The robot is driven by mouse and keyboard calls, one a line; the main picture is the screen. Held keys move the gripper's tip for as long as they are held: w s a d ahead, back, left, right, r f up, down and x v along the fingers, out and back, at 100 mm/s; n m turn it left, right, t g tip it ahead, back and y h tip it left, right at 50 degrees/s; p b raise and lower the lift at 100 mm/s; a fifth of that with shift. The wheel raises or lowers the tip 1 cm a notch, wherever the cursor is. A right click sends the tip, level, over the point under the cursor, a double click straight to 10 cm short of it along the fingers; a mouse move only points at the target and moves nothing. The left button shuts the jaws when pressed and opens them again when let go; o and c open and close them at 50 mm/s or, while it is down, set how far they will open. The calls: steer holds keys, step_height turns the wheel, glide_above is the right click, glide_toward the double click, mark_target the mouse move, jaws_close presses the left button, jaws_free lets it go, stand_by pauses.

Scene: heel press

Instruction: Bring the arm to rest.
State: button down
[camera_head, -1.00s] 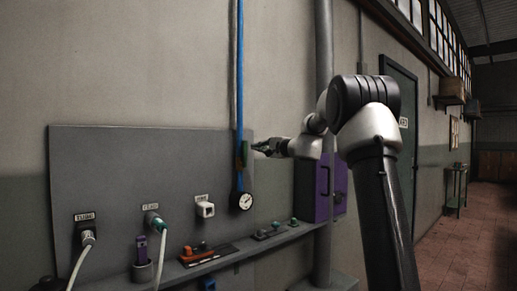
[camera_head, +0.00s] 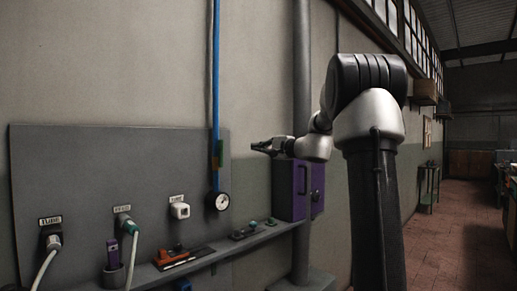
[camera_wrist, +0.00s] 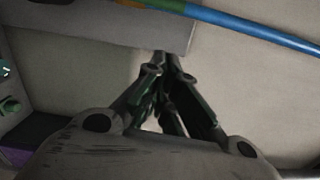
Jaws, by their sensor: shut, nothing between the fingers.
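My gripper (camera_head: 262,147) is at the end of my arm, out in front of the wall to the right of the grey panel. It points left, level, and touches nothing that I can see. In the wrist view my gripper (camera_wrist: 165,70) has its fingertips together with nothing between them.
A grey panel (camera_head: 80,180) on the wall carries sockets with plugs. A blue pipe (camera_head: 216,70) runs down to a gauge (camera_head: 222,201). A narrow shelf (camera_head: 225,248) holds small tools. A purple box (camera_head: 300,190) hangs beside a grey pipe (camera_head: 302,60). The floor at right (camera_head: 465,240) is open.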

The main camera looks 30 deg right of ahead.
steer(key=s+a+f+n+g, duration=0.35)
steer(key=s+f+g, duration=0.35)
steer(key=s+f, duration=0.8)
steer(key=s+a+f+n+g+h, duration=0.1)
steer(key=s+f+n+h, duration=0.1)
steer(key=s, duration=0.7)
steer(key=s+a+f+n+g+h, duration=0.2)
steer(key=s+n, duration=0.3)
steer(key=s, duration=0.4)
steer(key=s+a+f+n+g+h, duration=0.1)
steer(key=s+f+n+g+h, duration=0.1)
steer(key=s, duration=0.8)
steer(key=shift+a+f+n, duration=0.3)
steer(key=shift+f+n, duration=0.6)
steer(key=shift+n, duration=0.25)
steer(key=shift+s, duration=0.1)
